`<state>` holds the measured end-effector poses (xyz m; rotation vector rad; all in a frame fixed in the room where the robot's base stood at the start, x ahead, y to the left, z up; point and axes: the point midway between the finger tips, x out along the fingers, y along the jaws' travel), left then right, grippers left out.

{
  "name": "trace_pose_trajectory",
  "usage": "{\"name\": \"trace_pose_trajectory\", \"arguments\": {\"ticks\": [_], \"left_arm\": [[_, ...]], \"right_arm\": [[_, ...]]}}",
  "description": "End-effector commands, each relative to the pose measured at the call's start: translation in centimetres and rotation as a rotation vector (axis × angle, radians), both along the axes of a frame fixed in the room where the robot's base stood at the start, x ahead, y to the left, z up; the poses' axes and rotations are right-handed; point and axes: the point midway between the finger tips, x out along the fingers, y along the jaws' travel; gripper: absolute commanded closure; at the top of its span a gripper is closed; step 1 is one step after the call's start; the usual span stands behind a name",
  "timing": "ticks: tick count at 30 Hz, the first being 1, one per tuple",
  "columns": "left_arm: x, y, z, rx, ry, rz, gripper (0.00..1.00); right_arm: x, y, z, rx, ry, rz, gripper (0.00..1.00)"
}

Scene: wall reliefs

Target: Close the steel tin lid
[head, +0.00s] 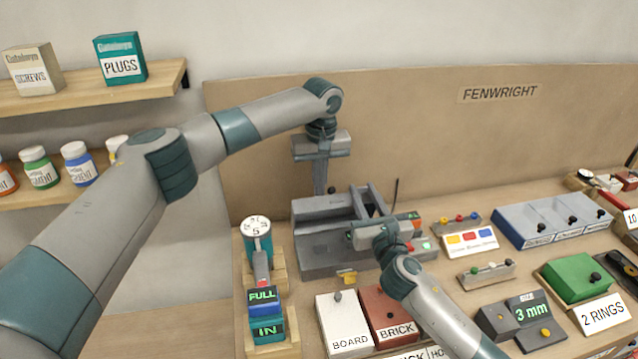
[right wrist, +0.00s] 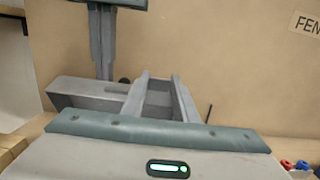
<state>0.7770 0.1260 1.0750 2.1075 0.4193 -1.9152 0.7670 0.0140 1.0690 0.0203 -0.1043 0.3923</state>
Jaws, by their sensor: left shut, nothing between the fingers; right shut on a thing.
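The grey steel tin (head: 318,262) stands on the bench in the middle of the head view; it also shows in the right wrist view (right wrist: 75,98). A grey panel that looks like its lid (head: 322,208) is at its back left, with a dark knob beside it. I cannot tell the lid's exact angle. My left gripper (head: 320,190) points down at the back of the tin, shut and empty, close to the knob. My right gripper (head: 366,192) reaches over the tin from the front right, its fingers shut on a grey part of it. My right gripper's body hides the tin's right side.
A dial canister (head: 257,236) stands left of the tin. Board (head: 344,322) and brick (head: 388,312) boxes stand in front. A blue compartment box (head: 552,222) and a green box (head: 575,277) are at the right. A back panel (head: 430,120) rises behind the bench.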

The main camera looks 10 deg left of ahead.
Motion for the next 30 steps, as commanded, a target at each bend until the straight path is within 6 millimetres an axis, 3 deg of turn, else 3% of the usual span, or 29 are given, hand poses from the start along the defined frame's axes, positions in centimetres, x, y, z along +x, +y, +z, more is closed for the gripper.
{"name": "trace_pose_trajectory", "arguments": {"ticks": [1,21,22,24,30], "left_arm": [[0.0,0.0,-0.1,0.000,0.000,0.000,1.00],[-1.9,-0.9,-0.7,0.000,0.015,-0.007,1.00],[-1.9,-1.0,-0.8,0.000,0.015,-0.008,1.00],[-1.9,-0.9,-0.7,0.000,0.012,-0.008,1.00],[-1.7,-0.7,-0.5,0.000,0.006,-0.003,1.00]], "right_arm": [[-0.1,0.0,-0.7,-0.003,0.010,0.000,1.00],[0.1,-0.1,-0.5,-0.001,0.008,-0.003,1.00],[0.1,-0.1,-0.5,-0.001,0.008,-0.003,0.69],[0.1,0.0,-0.4,0.000,0.006,-0.002,0.55],[0.0,0.0,-0.2,0.000,0.003,-0.001,0.55]]}}
